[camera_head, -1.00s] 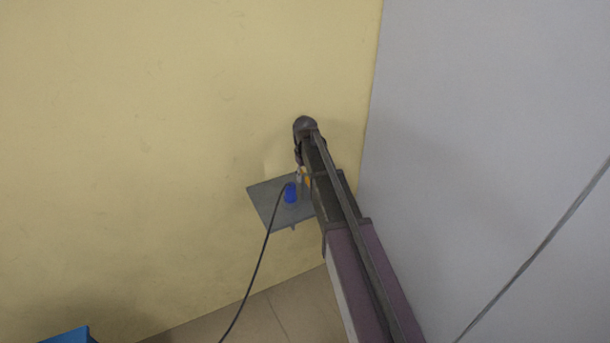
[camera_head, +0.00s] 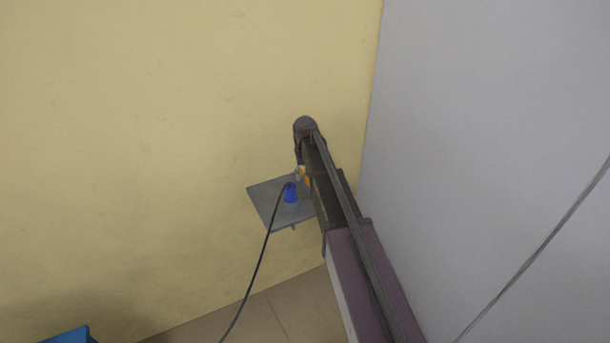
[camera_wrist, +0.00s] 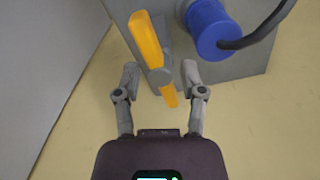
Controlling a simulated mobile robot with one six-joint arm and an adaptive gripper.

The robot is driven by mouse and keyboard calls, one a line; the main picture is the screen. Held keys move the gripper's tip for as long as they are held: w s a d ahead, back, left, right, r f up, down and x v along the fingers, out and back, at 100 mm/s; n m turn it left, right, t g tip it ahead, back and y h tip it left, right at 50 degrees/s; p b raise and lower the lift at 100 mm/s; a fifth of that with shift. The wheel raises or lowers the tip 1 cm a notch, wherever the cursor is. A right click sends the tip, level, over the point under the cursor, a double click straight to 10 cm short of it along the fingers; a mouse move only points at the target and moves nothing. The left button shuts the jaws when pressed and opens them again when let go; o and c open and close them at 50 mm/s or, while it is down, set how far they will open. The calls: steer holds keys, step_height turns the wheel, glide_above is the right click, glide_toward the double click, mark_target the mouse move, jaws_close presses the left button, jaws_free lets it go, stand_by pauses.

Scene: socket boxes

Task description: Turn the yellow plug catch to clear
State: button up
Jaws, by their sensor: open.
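The yellow catch (camera_wrist: 147,38) is a bar on a grey round pivot, slanting from upper left to lower right in the wrist view. Its shorter lower end (camera_wrist: 170,96) shows below the pivot. My gripper (camera_wrist: 160,68) is open, with one finger on each side of the pivot and a visible gap to each. A blue plug (camera_wrist: 214,30) sits beside the catch on the right. In the head view the catch is a small yellow-orange patch (camera_head: 304,175), mostly hidden by my arm, near the blue plug (camera_head: 290,194).
The grey socket box (camera_head: 268,196) is against the yellow wall (camera_head: 150,150). A black cable (camera_head: 258,270) hangs from the plug down to the left. A grey wall (camera_head: 490,130) stands close on the right. A blue object (camera_head: 68,336) shows at the bottom left.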

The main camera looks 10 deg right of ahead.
steer(key=m, duration=1.4)
steer(key=shift+m, duration=0.4)
step_height(320, 180, up, 14)
steer(key=p, duration=1.4)
steer(key=s+f+n+b, duration=0.4)
steer(key=s+n, duration=0.1)
steer(key=s, duration=0.3)
steer(key=s+f+n+b, duration=0.4)
steer(key=s+n, duration=0.1)
steer(key=s, duration=0.4)
steer(key=s+f+n+b, duration=0.4)
steer(key=s, duration=0.5)
steer(key=shift+s+a+f+n+b, duration=0.15)
steer(key=shift+f+n+b, duration=0.15)
steer(key=shift+n, duration=0.1)
steer(key=w+r+m+p, duration=0.2)
steer(key=w+r+p, duration=0.2)
steer(key=w, duration=0.4)
steer(key=w+r+m+p, duration=0.2)
steer(key=w+r+p, duration=0.2)
steer(key=w, duration=0.5)
steer(key=w+r+m+p, duration=0.1)
steer(key=w+r+p, duration=0.3)
steer(key=w, duration=0.5)
steer(key=shift+w+d+r+m, duration=0.2)
steer(key=shift+m, duration=0.2)
